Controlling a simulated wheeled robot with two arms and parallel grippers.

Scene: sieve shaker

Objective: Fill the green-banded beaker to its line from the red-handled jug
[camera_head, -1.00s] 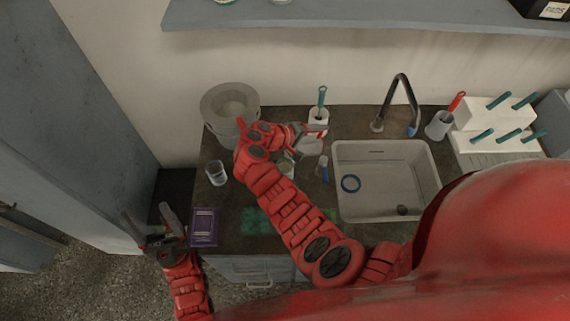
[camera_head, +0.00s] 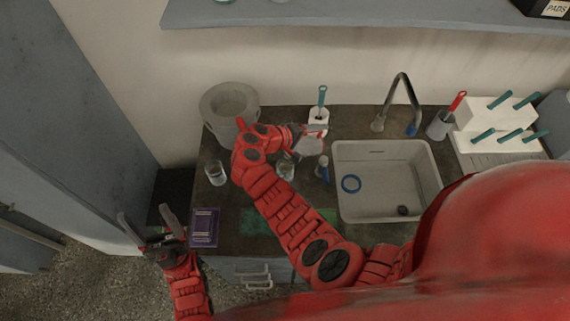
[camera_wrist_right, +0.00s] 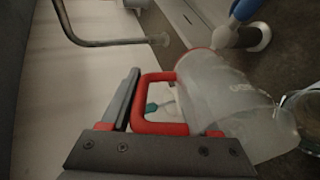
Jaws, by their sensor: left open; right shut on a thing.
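My right gripper (camera_head: 296,134) is shut on the red handle of a translucent jug (camera_wrist_right: 225,100). In the head view the jug (camera_head: 308,146) hangs above the counter, between my gripper and the sink, and looks tilted. A clear glass beaker (camera_head: 286,168) stands just below and left of the jug; part of a glass rim (camera_wrist_right: 303,103) shows beside the jug in the wrist view. Another clear beaker (camera_head: 215,173) stands farther left. I cannot make out a green band, fill line or liquid level on either. My left gripper (camera_head: 146,222) is open and empty, left of the counter.
A grey round machine (camera_head: 230,104) stands at the back left. A blue-capped bottle (camera_head: 322,169) stands beside the sink (camera_head: 435,185), near the jug. A white holder with a teal-handled brush (camera_head: 319,117) is behind the jug. A purple book (camera_head: 204,228) lies at the front left.

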